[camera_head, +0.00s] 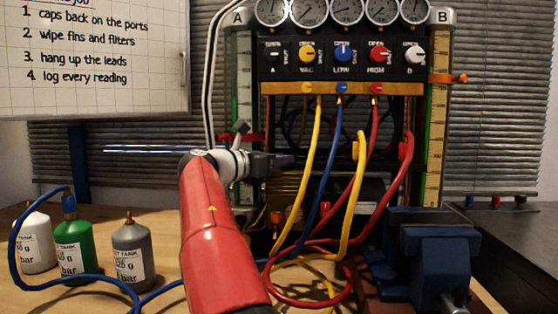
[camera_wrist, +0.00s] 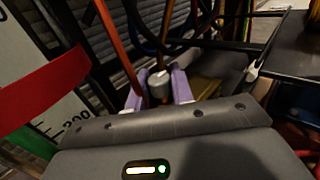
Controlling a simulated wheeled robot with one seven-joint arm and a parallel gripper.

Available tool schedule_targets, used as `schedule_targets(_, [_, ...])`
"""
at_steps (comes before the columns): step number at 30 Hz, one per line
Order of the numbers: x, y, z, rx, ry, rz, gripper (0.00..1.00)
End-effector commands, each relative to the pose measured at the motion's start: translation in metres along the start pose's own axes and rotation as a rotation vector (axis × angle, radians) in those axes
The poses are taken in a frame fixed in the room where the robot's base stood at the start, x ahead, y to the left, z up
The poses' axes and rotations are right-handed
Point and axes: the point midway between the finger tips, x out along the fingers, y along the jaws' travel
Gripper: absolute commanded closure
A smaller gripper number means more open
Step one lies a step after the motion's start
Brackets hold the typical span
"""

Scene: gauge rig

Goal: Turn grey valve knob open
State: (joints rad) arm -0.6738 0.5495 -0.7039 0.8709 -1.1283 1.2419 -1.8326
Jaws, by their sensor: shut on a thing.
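My gripper (camera_head: 284,160) reaches in at the left side of the gauge rig, below the knob panel. In the wrist view its two purple fingertips (camera_wrist: 157,90) are shut on a small grey knob (camera_wrist: 158,82), with one pad on each side of it. A thin stem or pipe rises behind the knob. In the head view I cannot make this knob out. The panel has a black A knob (camera_head: 274,55) and a pale B knob (camera_head: 413,56), with yellow, blue and red knobs between. My gripper is apart from all of these.
Yellow, blue and red hoses (camera_head: 340,150) hang from the brass bar, close right of my gripper. A red band and white scale (camera_wrist: 40,95) are near the wrist. A blue vise (camera_head: 430,250) stands at right. Small tanks (camera_head: 132,255) stand at left.

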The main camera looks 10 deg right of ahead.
Motion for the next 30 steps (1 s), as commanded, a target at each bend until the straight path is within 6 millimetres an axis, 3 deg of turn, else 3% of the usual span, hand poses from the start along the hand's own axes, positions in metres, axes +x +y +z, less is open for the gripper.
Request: schedule_targets(30, [-0.0001, -0.0003, 0.0001, 0.001, 0.000, 0.506, 0.99])
